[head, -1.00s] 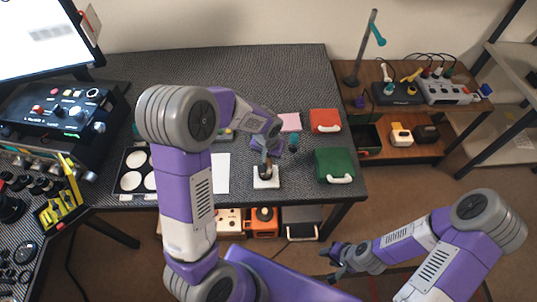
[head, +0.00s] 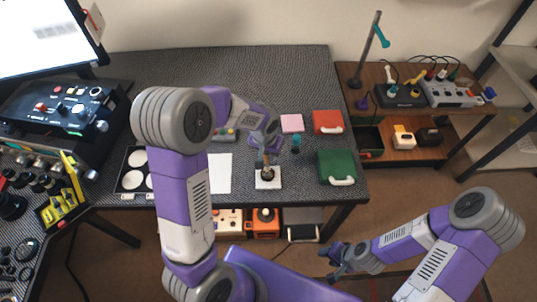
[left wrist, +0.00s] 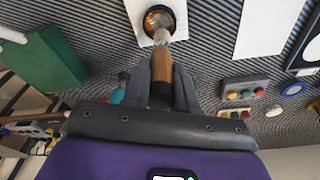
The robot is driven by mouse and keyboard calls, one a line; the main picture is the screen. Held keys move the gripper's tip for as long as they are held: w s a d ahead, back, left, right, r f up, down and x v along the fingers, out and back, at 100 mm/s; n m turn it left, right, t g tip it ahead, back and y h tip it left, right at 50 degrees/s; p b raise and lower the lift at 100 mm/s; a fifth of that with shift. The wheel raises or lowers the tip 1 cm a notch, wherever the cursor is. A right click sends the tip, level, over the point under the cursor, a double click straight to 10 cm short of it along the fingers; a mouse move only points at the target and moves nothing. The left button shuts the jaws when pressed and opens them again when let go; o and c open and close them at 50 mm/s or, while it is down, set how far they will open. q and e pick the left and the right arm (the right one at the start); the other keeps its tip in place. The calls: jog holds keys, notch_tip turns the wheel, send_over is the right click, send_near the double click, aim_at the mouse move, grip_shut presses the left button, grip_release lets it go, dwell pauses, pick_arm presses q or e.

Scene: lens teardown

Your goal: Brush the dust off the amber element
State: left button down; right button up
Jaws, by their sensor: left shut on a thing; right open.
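The amber element (left wrist: 160,15) shows as an orange disc in a dark round mount on a white pad (left wrist: 134,22). In the head view the dark mount (head: 267,174) sits on the pad near the table's front edge. My left gripper (left wrist: 162,82) is shut on a brush (left wrist: 161,64) with a wooden handle and pale bristles. The bristle tip overlaps the element's near edge in the left wrist view; I cannot tell whether it touches. Any dust is too small to make out. My right gripper (head: 337,258) is open and empty, low in front of the table.
A green case (head: 336,167) and a red case (head: 327,122) lie right of the pad. A white sheet (head: 219,172) and a tray with white discs (head: 131,181) lie to its left. A small teal-topped object (head: 296,142) stands close behind the pad.

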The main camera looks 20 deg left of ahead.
pick_arm(q)
notch_tip(320, 180, up, 3)
jog(key=shift+d+f+p, duration=0.1)
jog(key=shift+p, duration=0.45)
jog(key=shift+r+p, duration=0.55)
jog(key=shift+r, duration=0.15)
jog(key=shift+r+p, duration=1.1)
jog(key=shift+r, duration=0.45)
